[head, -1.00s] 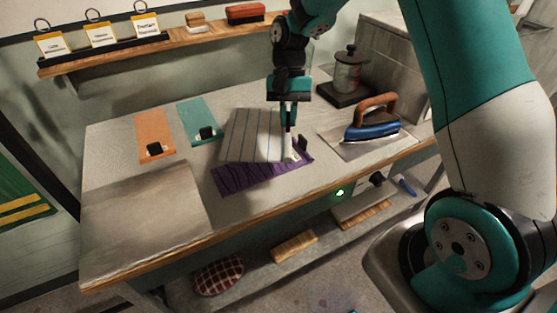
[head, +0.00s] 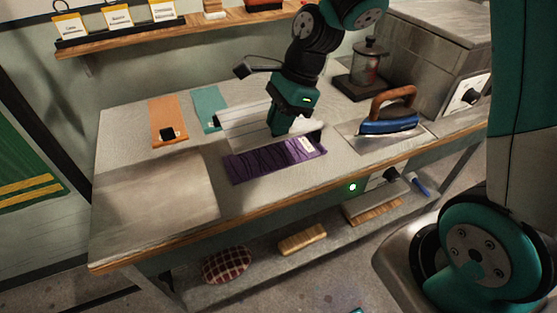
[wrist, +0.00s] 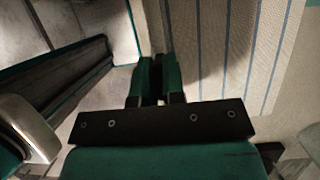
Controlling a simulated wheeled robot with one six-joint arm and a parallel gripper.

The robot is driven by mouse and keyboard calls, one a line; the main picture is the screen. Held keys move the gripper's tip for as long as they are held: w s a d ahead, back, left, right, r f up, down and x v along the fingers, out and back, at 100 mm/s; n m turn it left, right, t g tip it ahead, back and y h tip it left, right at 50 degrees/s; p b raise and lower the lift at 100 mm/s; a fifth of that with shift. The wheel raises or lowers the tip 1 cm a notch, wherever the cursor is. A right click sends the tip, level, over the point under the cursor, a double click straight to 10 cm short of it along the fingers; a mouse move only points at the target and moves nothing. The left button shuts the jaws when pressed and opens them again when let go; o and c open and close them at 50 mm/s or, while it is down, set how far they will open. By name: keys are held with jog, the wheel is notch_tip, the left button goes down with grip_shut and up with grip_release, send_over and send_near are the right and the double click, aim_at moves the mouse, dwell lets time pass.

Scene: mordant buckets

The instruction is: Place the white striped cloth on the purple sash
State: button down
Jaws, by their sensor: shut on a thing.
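The white striped cloth (head: 240,131) is in my gripper (head: 284,133) in the head view, just behind the purple sash. Its near edge runs along or slightly over the sash's far edge; I cannot tell whether they touch. The purple sash (head: 262,163) lies flat on the table, most of it uncovered, with a pale label at its right end. In the wrist view my gripper (wrist: 160,82) is shut at the edge of the striped cloth (wrist: 225,55), whose blue stripes fill the upper right. My gripper partly hides the cloth in the head view.
An orange strip (head: 167,122) and a teal strip (head: 207,108) lie to the left. A blue iron (head: 390,123) stands on a plate at right, near a glass jar (head: 368,66). A bare grey board (head: 155,199) covers the table's left front.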

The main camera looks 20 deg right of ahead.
aim_at(294, 129)
notch_tip(294, 129, down, 11)
jog(key=shift+f, duration=0.2)
dwell(0.3)
jog(key=c, duration=1.2)
grip_release()
jog(key=shift+f, duration=0.1)
jog(key=v, duration=1.1)
jog(key=shift+d+r, duration=0.15)
jog(key=shift+r, duration=0.45)
jog(key=shift+s+a+r+n, duration=1.55)
jog(key=shift+s+n, duration=1.55)
jog(key=shift+n, duration=1.1)
jog(key=shift+s+a+r+n, duration=1.55)
jog(key=shift+s+n, duration=1.55)
jog(key=shift+n, duration=1.1)
jog(key=shift+s+a+r+n, duration=1.55)
jog(key=shift+s+n, duration=1.55)
jog(key=shift+n, duration=1.1)
